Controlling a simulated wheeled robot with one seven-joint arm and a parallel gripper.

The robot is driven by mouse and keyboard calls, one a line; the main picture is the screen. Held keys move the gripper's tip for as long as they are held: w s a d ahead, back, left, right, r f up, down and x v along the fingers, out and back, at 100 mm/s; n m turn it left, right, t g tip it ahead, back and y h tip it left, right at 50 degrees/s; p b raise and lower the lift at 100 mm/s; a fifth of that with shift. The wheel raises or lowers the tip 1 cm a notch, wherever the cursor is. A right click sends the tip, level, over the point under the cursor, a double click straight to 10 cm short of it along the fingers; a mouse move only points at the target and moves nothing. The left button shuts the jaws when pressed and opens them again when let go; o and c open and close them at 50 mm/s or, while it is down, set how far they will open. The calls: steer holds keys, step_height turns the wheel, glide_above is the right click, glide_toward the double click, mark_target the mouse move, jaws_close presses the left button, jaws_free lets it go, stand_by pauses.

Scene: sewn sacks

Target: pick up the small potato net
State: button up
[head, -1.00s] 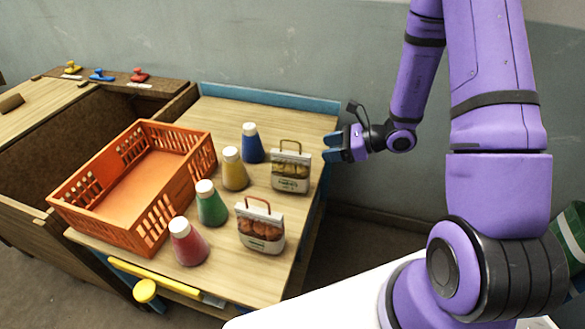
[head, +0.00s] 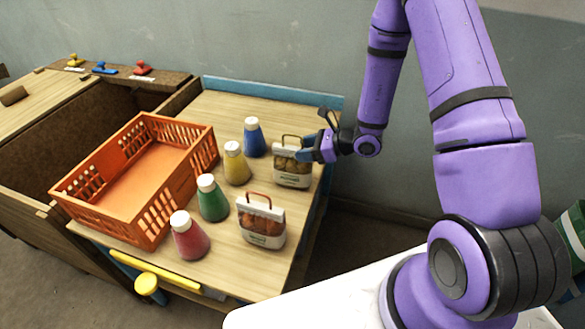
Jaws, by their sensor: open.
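A small potato net (head: 291,174) with a pale label band and a brown loop handle stands upright on the wooden table top (head: 232,110), toward the back right. Its contents look yellow-brown. My gripper (head: 305,150) is at the net's upper right, beside the handle, with blue fingertips pointing left. It is open and hides the net's upper right corner. I cannot tell whether the fingers touch the net. A second net (head: 261,222) with reddish-brown contents and a red-brown handle stands nearer the front.
Blue (head: 254,140), yellow (head: 237,166), green (head: 212,201) and red (head: 188,238) white-capped bottles stand in a row left of the nets. An empty-looking orange crate (head: 190,185) is further left. A blue strip (head: 270,91) edges the table's back.

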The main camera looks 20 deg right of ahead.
steer(key=shift+x, duration=1)
jaws_close()
